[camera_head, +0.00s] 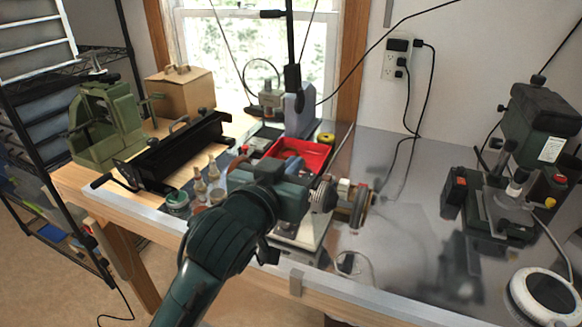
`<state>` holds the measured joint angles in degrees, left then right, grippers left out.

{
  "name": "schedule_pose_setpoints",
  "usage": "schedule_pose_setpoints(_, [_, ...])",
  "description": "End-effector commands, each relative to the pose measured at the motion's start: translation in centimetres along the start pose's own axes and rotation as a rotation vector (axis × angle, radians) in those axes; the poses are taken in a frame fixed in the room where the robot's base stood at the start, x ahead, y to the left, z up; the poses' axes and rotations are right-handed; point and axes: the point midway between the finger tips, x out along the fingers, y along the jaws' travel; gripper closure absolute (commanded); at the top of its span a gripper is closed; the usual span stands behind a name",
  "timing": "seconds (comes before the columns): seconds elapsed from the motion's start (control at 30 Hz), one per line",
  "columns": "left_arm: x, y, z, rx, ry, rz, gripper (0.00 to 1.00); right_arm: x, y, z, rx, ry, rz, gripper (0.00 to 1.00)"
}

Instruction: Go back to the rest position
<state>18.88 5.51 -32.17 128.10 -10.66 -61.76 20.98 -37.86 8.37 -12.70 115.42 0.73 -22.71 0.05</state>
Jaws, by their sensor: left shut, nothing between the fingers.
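My left arm comes in from the bottom, left of centre, dark green and rounded. My left gripper (267,251) is at its far end, over the front part of the workbench, and is shut with nothing held. Its fingers are small and dark and partly hidden by the arm. My right gripper is not in view.
A metal-topped workbench (410,262) spans the view. Close to the left arm are a machine with round wheels (358,206), a red tray (306,152) and small bottles (199,186). A black bending tool (180,148), green machine (105,125) and cardboard box (180,92) stand left.

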Motion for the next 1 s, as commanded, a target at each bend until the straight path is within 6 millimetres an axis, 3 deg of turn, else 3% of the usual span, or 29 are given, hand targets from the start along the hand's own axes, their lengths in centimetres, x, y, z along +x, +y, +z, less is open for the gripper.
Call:
schedule_pose_setpoints(0.23, [0.0,0.0,0.2,-0.001,-0.003,0.0,1.0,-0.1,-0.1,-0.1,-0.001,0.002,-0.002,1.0])
schedule_pose_setpoints(0.37, [0.1,-0.4,3.1,-0.009,-0.045,0.003,1.0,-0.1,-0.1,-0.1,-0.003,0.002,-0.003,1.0])
schedule_pose_setpoints(0.47, [-0.1,-1.1,8.2,-0.021,-0.115,0.006,1.0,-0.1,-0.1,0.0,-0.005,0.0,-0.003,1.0])
schedule_pose_setpoints(0.57, [-1.5,-1.9,15.0,-0.036,-0.2,0.008,1.0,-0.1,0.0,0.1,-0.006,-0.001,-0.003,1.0])
schedule_pose_setpoints(0.7, [-5.4,-2.9,24.6,-0.053,-0.317,0.001,1.0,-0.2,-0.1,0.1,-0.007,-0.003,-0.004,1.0])
schedule_pose_setpoints(0.8, [-9.2,-3.4,30.3,-0.058,-0.391,-0.009,1.0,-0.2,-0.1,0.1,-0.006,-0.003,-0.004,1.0])
schedule_pose_setpoints(0.9, [-12.8,-3.8,34.4,-0.058,-0.447,-0.019,1.0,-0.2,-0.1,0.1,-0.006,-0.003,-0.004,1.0])
schedule_pose_setpoints(1.0, [-15.5,-4.0,36.8,-0.055,-0.483,-0.027,1.0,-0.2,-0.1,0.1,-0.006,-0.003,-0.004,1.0])
